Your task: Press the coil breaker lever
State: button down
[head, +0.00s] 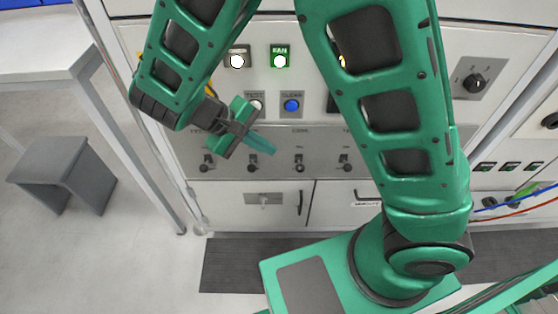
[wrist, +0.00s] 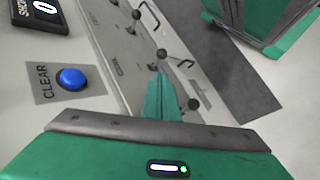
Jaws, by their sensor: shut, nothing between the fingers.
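The coil lever (head: 299,163) is a small dark-knobbed lever under the "COIL" label, third from the left in a row on the grey panel strip. It also shows in the wrist view (wrist: 161,54), just beyond my fingertips. My gripper (head: 274,150) is shut and empty, its teal fingers pointing right between the second and third levers in the head view. In the wrist view, the fingertips (wrist: 158,78) appear just short of the coil lever; I see no clear contact. The second lever (wrist: 193,103) is beside the fingers.
The blue CLEAR button (head: 291,105) sits above the levers, next to a TEST button (head: 256,103) partly behind my gripper. The first lever (head: 207,160) and fourth lever (head: 345,163) flank the row. Cabinet doors (head: 262,197) with handles are below. A grey stool (head: 64,175) stands left.

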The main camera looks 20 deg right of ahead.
aim_at(300, 168)
jog(key=shift+a, duration=0.15)
jog(key=x, duration=1)
dwell(0.4)
